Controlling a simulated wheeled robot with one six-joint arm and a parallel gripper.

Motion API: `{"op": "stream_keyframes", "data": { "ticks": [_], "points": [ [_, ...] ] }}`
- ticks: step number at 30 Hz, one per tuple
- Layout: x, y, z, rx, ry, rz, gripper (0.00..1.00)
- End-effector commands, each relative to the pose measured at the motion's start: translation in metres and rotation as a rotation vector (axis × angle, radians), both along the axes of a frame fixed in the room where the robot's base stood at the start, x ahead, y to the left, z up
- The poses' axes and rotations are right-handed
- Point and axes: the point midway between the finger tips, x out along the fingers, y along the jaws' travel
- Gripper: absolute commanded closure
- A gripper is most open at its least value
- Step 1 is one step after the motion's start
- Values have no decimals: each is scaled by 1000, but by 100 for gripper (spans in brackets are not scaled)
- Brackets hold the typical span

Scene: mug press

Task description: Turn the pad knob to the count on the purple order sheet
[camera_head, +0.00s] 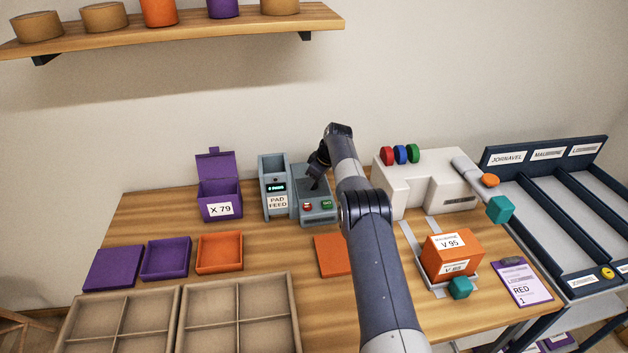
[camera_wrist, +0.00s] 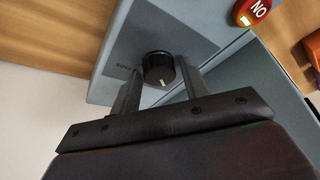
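The pad feed machine (camera_head: 275,207) is a grey-blue box labelled PAD FEED. Its small lit display (camera_head: 276,187) is too small to read. The black pad knob (camera_wrist: 159,69) has a pale pointer mark toward the bottom of the wrist view. Partly hidden lettering is beside it. My gripper (camera_head: 315,182) reaches down over the machine. In the wrist view its fingers (camera_wrist: 159,84) are apart, one on each side of the knob; firm contact does not show. The purple order sheet (camera_head: 524,284) lies at the table's right and reads RED with a 1 below; its smaller print is unreadable.
A red NO button (camera_wrist: 250,11) and a green button (camera_head: 326,205) sit near the knob. A purple box marked X 79 (camera_head: 219,197) is left of the machine, a white press (camera_head: 432,180) right. An orange box marked V 95 (camera_head: 452,253) stands in front of the press.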

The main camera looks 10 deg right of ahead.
Motion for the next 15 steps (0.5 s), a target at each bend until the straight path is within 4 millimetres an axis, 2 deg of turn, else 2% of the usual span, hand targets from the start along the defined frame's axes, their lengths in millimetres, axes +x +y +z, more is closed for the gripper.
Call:
{"op": "stream_keyframes", "data": {
  "ticks": [4, 11, 15],
  "points": [
    [0, 0, 0, 0, 0, 0, 46],
    [0, 0, 1, 0, 0, 0, 46],
    [-1, -3, 8, 0, -2, -2, 46]
  ]
}}
